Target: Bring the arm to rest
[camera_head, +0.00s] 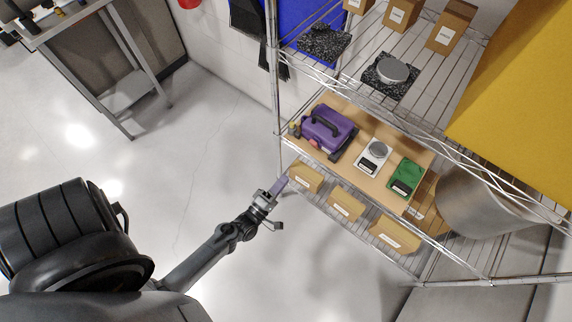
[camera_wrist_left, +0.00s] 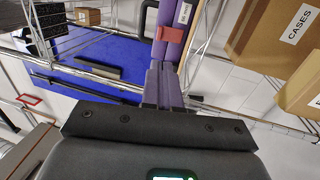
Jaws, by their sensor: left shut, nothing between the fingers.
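My left gripper (camera_head: 277,187) is at the end of my left arm, low in the middle of the head view, in front of the wire shelf (camera_head: 432,243). Its fingers are shut and empty. In the left wrist view, the shut left gripper (camera_wrist_left: 164,84) points up the picture, with a purple and red part in line beyond it; I cannot tell whether they touch. In the head view, the gripper is below and left of the purple case (camera_head: 327,130) on the shelf, seemingly apart from it. My right gripper is not in view.
A wooden board on the shelf carries the purple case, a white device (camera_head: 373,158) and a green device (camera_head: 405,178). Several cardboard boxes (camera_head: 346,203) stand on the level below. A grey table (camera_head: 95,35) stands upper left. The floor (camera_head: 190,150) between is clear.

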